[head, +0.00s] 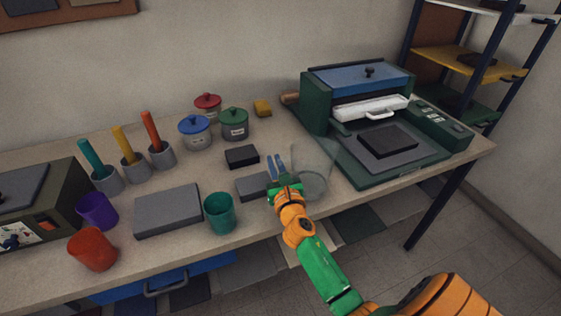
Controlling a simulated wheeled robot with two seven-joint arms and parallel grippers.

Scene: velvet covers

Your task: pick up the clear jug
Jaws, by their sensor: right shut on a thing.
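The clear jug (315,172) is a faint, see-through vessel near the front edge of the table, right of the middle of the head view. My right gripper (277,168) is at the jug's left side, with its blue fingers pointing toward the back of the table. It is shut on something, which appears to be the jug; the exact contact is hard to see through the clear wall. I cannot tell whether the jug's base touches the table. My left gripper is not in view.
A green press machine (318,107) stands right of the jug. Lidded pots (195,134) stand behind. A purple cup (97,211) and red cup (92,249) are at far left.

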